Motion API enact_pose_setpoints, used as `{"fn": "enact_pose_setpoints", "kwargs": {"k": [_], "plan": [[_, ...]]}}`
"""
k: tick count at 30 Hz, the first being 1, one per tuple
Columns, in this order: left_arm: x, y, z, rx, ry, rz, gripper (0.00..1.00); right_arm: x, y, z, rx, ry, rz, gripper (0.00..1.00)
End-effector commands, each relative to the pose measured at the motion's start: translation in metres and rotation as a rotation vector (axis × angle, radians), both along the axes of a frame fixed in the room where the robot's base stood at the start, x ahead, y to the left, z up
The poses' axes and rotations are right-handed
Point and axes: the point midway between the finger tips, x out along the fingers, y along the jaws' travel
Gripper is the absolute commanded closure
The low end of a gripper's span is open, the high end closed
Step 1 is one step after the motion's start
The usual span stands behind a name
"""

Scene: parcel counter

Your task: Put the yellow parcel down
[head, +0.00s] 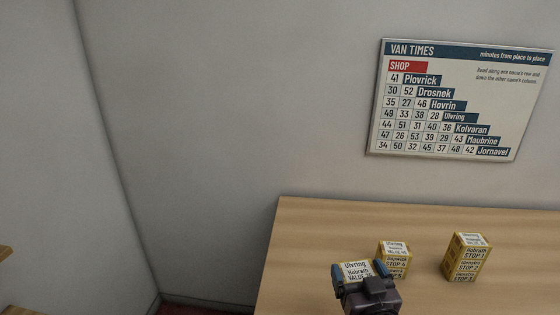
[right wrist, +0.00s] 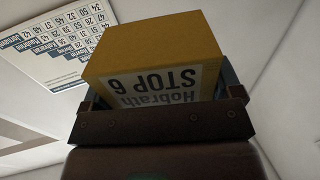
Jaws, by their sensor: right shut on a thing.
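My right gripper (head: 360,271) is shut on a yellow parcel (head: 354,266) with a white label, near the front of the wooden counter (head: 310,235) in the head view. In the right wrist view the yellow parcel (right wrist: 150,65) sits between the fingers, and its label reads "Hobrath STOP 6". The gripper hides its lower part in the head view, so I cannot tell whether it touches the counter. My left gripper is not in view.
Two other yellow parcels stand upright on the counter: one (head: 394,257) just behind and right of the held one, another (head: 466,257) farther right. The counter's left part is clear. A van times chart (head: 455,105) hangs on the wall.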

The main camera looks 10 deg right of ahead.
Motion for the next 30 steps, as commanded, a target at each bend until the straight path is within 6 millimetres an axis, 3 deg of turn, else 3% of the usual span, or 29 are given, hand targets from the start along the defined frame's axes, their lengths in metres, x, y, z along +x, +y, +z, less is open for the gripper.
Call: {"fn": "enact_pose_setpoints", "kwargs": {"k": [11,30], "plan": [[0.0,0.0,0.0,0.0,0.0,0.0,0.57,-0.002,0.016,0.015,-0.004,-0.005,0.083,0.43],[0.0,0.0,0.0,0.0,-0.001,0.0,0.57,-0.014,0.118,0.095,-0.006,-0.005,0.577,0.43]]}}
